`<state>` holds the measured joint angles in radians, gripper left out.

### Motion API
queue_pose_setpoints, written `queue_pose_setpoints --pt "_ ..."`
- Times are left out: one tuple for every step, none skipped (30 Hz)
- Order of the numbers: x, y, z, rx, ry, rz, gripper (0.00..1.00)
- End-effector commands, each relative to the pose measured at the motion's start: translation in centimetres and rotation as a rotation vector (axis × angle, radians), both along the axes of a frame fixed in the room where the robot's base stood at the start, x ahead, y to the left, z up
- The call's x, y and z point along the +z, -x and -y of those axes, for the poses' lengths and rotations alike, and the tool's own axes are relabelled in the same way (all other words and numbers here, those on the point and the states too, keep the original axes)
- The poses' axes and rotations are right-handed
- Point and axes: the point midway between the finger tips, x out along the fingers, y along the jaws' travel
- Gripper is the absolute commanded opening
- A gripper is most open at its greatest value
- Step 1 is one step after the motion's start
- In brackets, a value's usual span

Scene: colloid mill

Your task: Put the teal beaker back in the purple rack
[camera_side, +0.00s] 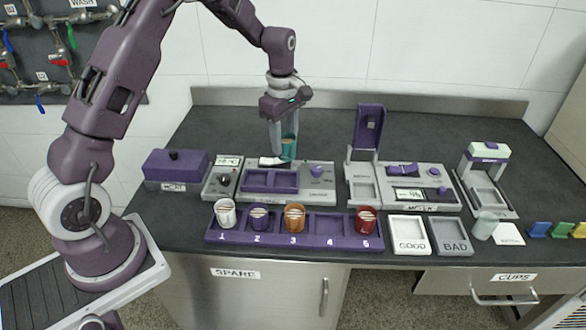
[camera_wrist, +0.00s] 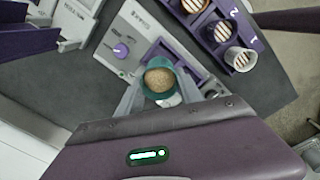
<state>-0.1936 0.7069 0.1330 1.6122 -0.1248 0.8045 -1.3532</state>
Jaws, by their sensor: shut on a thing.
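My gripper (camera_side: 280,138) is shut on the teal beaker (camera_side: 289,149), with its fingers on both sides of it. The beaker is upright and held above the back of the grey machine with purple recesses. In the wrist view the beaker (camera_wrist: 158,84) shows from above, with brown grainy contents, between my fingers. The purple rack (camera_side: 340,240) lies along the front of the bench with numbered places. A white beaker (camera_side: 225,215) is at 1, a purple one (camera_side: 258,220) at 2, an orange one (camera_side: 294,219) at 3 and a red one (camera_side: 366,221) at 5. Place 4 is empty.
The grey machine (camera_side: 315,196) stands between my gripper and the rack. A purple-lidded box (camera_side: 175,164) is left, and a machine with a raised purple lid (camera_side: 369,128) is right. GOOD (camera_side: 408,250) and BAD (camera_side: 451,249) trays lie right of the rack. A clear cup (camera_side: 484,227) stands beyond.

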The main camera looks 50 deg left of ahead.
Motion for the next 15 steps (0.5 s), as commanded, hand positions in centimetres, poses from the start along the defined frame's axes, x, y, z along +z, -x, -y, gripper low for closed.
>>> queue_pose_setpoints --pt "0.2 -0.2 1.1 -0.006 0.001 0.001 0.0" --pt "0.2 -0.3 1.9 -0.008 0.001 0.0 0.0" --pt "0.1 -0.4 3.3 -0.01 0.001 -0.001 0.0" --pt "0.0 -0.4 4.5 -0.011 0.001 -0.002 0.0" --pt "-0.2 -0.5 5.7 -0.012 0.001 -0.003 0.0" --pt "-0.4 -0.5 7.4 -0.013 0.001 -0.004 0.0" --pt "-0.6 -0.5 8.7 -0.014 0.001 -0.003 0.0" --pt "-0.8 -0.4 10.0 -0.014 0.001 -0.003 0.0" --pt "-1.0 -0.3 11.7 -0.014 0.001 -0.003 0.0" --pt "-1.1 -0.1 12.9 -0.014 0.001 -0.003 0.0" --pt "-1.3 0.0 13.9 -0.012 0.001 -0.003 0.0" --pt "-1.4 0.2 15.1 -0.011 0.0 -0.003 0.0" --pt "-1.5 0.4 15.8 -0.01 0.0 -0.002 0.0" --pt "-1.6 0.5 16.4 -0.008 0.0 -0.002 0.0" --pt "-2.0 0.6 16.9 -0.007 -0.001 -0.002 0.0"
